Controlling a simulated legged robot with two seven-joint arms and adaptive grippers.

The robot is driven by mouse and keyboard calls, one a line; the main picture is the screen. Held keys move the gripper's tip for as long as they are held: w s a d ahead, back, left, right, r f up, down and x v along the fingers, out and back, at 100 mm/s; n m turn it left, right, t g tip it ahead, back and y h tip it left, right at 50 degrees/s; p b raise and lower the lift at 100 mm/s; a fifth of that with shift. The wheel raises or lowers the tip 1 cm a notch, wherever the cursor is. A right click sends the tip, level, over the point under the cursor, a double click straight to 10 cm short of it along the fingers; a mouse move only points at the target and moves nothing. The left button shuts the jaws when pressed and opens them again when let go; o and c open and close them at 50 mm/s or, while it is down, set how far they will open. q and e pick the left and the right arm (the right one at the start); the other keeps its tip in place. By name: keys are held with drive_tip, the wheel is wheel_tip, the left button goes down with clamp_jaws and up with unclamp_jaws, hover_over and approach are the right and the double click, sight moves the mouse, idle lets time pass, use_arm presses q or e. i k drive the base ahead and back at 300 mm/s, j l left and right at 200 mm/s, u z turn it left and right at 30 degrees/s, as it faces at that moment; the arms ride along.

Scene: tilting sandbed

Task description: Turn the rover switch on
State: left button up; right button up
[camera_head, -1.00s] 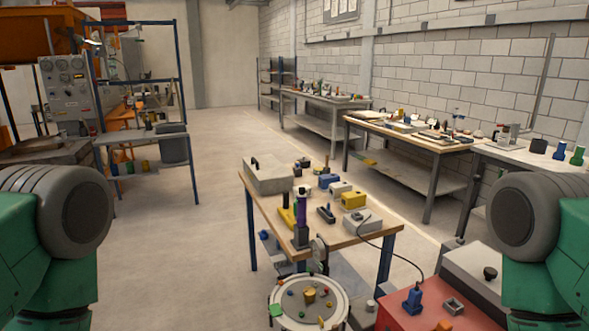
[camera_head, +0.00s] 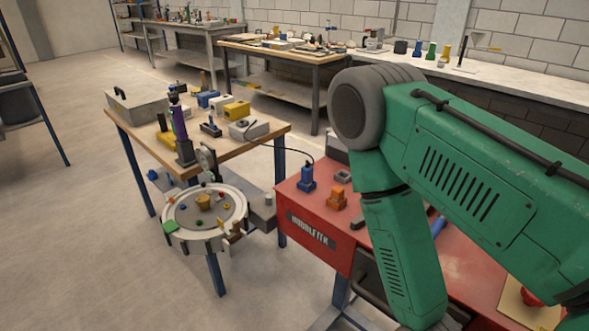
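I cannot make out for certain which item is the rover switch. A red knob (camera_head: 531,297) on a yellowish plate sits on the red bench (camera_head: 478,262) at the lower right, partly cut off by the frame. A blue device (camera_head: 306,178) and an orange device (camera_head: 337,198) stand near the red bench's left end. My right arm's green links cover much of this bench. Neither gripper shows; the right arm's far end runs out of the bottom of the picture.
A round tray (camera_head: 168,210) with small coloured pieces stands before the wooden table (camera_head: 135,123). That table bears a grey case (camera_head: 143,104), a purple-bodied device (camera_head: 179,126) and a grey box (camera_head: 249,130) with a black cable.

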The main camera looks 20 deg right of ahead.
sight(529, 299)
drive_tip(key=z, duration=1.55)
drive_tip(key=l+z, duration=0.1)
drive_tip(key=z, duration=0.7)
drive_tip(key=i+l+z, duration=0.1)
drive_tip(key=z, duration=0.35)
